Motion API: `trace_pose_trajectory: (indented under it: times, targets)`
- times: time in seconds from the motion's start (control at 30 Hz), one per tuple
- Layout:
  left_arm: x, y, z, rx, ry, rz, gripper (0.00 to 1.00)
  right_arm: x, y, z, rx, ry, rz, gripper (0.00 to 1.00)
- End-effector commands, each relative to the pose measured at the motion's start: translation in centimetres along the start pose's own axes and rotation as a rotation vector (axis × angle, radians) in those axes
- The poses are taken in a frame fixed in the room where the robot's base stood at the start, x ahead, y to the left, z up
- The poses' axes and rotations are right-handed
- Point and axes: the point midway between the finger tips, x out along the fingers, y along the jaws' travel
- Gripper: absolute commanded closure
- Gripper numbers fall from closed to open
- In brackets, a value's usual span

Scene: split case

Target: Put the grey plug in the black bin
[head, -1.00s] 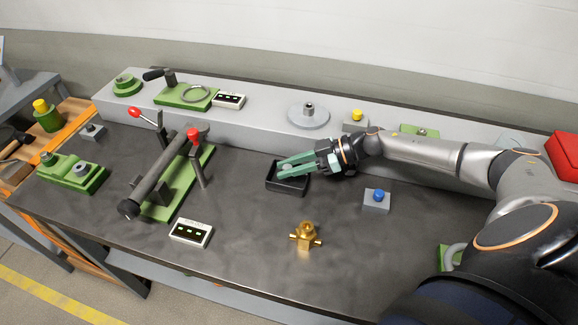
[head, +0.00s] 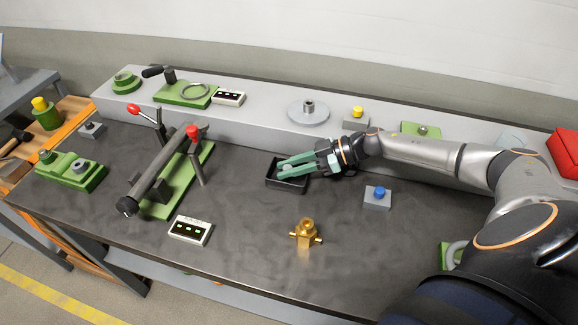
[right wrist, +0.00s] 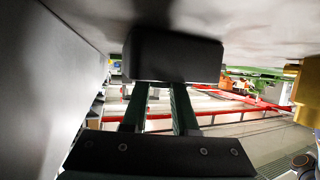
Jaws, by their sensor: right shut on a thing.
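The black bin (head: 300,187) is a small dark open tray in the middle of the table, near the grey raised ledge. My right gripper (head: 284,166) has green fingers and reaches over the bin from the right. It is shut with a gap between the fingers. A small pale grey patch, the grey plug (head: 287,167), shows between the fingertips and is mostly hidden. In the right wrist view the bin (right wrist: 172,55) covers the fingertips, so the plug is hidden there. My left gripper is not in view.
A brass fitting (head: 306,234) and a grey box with a blue button (head: 377,197) stand in front and to the right. A green fixture with a grey bar (head: 165,175) and a white indicator box (head: 190,230) are on the left. The table front is mostly clear.

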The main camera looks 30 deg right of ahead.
Motion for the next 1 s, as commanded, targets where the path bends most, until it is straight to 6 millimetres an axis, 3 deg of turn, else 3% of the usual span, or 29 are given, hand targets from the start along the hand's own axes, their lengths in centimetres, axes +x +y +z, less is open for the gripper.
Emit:
trace_pose_trajectory:
  times: [0.1,0.13,0.4,0.73,0.93,1.0]
  targets:
    - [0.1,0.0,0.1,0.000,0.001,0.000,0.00,0.1,0.0,0.3,0.001,0.000,-0.001,1.00]
    - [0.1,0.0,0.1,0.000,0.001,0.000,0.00,0.1,0.0,0.2,0.000,0.000,-0.001,0.70]
    - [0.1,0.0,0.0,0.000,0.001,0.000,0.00,0.1,-0.1,0.2,0.000,0.000,-0.002,0.40]
    - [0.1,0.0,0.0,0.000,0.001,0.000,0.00,0.0,-0.2,-0.1,0.000,0.000,-0.008,0.38]
    - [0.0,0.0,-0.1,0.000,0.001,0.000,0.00,-1.2,0.1,-2.9,-0.005,0.001,-0.002,0.38]
    - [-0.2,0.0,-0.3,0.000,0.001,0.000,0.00,-1.5,-0.7,-3.6,-0.002,-0.001,-0.003,0.38]
